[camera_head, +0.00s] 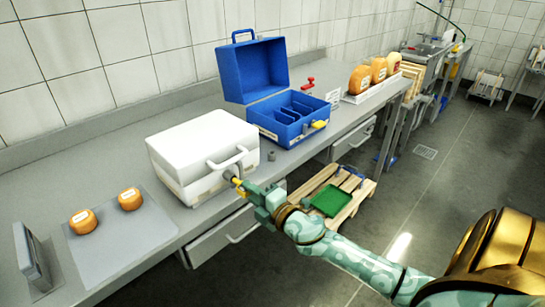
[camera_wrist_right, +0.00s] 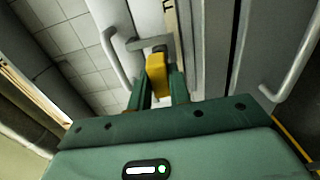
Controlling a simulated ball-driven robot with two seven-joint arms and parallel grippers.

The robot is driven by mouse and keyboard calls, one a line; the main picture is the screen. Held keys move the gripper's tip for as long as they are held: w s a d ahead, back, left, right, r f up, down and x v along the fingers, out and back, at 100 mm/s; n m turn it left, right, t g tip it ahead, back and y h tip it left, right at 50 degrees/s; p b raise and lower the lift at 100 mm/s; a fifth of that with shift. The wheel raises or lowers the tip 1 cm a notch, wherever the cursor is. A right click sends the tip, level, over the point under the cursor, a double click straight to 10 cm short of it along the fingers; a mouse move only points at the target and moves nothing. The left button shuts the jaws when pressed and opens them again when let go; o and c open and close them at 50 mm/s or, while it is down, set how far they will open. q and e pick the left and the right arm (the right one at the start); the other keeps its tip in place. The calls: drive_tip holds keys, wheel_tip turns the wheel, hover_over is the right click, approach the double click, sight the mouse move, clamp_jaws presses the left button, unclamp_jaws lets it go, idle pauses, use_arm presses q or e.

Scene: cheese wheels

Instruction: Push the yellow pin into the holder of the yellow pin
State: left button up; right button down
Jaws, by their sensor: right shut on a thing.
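A yellow pin (camera_head: 238,182) is at the front of the white box (camera_head: 200,140), below the right end of the box's handle. My right gripper (camera_head: 247,189) is shut on it. In the right wrist view the yellow pin (camera_wrist_right: 157,73) is between the two green fingers, and its far end is close to a grey piece (camera_wrist_right: 137,44) at the box front. I cannot tell whether this grey piece is the pin's holder or how deep the pin sits. My left gripper is not in view.
An open blue case (camera_head: 280,117) with a yellow piece (camera_head: 319,124) at its front stands behind the white box. A board (camera_head: 115,245) with two orange cheese wheels lies at left. A pallet with a green tray (camera_head: 329,201) is on the floor.

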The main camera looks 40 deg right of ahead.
drive_tip(key=shift+s+d, duration=0.1)
drive_tip(key=shift+s, duration=1.1)
drive_tip(key=shift+s, duration=0.1)
drive_tip(key=shift+s+d, duration=0.1)
drive_tip(key=shift+s, duration=1.3)
